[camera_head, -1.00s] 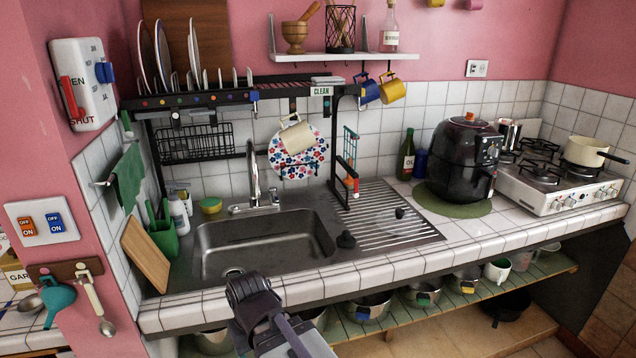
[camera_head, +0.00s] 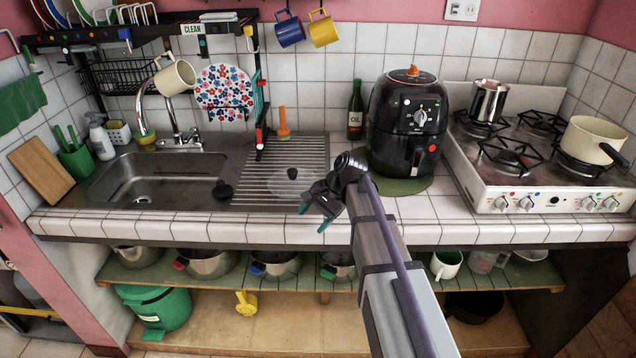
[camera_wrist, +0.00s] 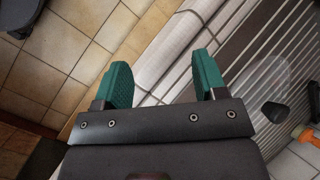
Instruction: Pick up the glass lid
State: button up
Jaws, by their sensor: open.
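The glass lid (camera_head: 292,174) lies on the ribbed steel drainboard, right of the sink. Its clear disc is faint and its dark knob shows best. In the wrist view the lid (camera_wrist: 275,111) is at the right, knob visible, outside the finger gap. My gripper (camera_head: 314,217) is open and empty, with green fingertips. It hangs by the counter's front edge, in front of and slightly right of the lid, and does not touch it. In the wrist view my gripper (camera_wrist: 165,75) has its fingers apart, with the counter edge seen between them.
A black air fryer (camera_head: 405,125) stands on a green mat right of the drainboard, beside an oil bottle (camera_head: 355,110). A dark stopper-like piece (camera_head: 222,190) sits at the sink's right edge. An orange-handled tool (camera_head: 283,125) stands behind the lid. Pots fill the shelf (camera_head: 330,278) below.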

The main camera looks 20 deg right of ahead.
aim_at(293, 170)
jog(key=w+d+m+y+b, duration=0.1)
jog(key=w+m, duration=0.1)
jog(key=w, duration=0.3)
jog(key=w+d+r+m+t+y+b, duration=0.1)
jog(key=w+d+m+y, duration=0.1)
jog(key=w, duration=0.3)
jog(key=w+d+r+m+y, duration=0.1)
jog(key=w+m+y, duration=0.1)
jog(key=w, duration=0.4)
jog(key=shift+d+r+m+t+b, duration=0.1)
jog(key=shift+d+m+t+b, duration=0.25)
jog(key=shift+m, duration=0.45)
jog(key=w+m, duration=0.1)
jog(key=w+r+m+y, duration=0.1)
jog(key=w+r+y, duration=0.1)
jog(key=w, duration=0.1)
jog(key=shift+d+m+t+b, duration=0.2)
jog(key=shift+m+t+b, duration=0.05)
jog(key=shift+m+b, duration=0.15)
jog(key=shift+s+a+r, duration=0.1)
jog(key=shift+a, duration=0.05)
jog(key=b+x, duration=0.1)
jog(key=x, duration=0.3)
jog(key=b+x, duration=0.1)
jog(key=x, duration=0.2)
jog(key=shift+s+f+b, duration=0.2)
jog(key=shift+s+b, duration=0.05)
jog(key=shift+b, duration=0.1)
jog(key=shift+a, duration=0.15)
jog(key=shift+r, duration=0.1)
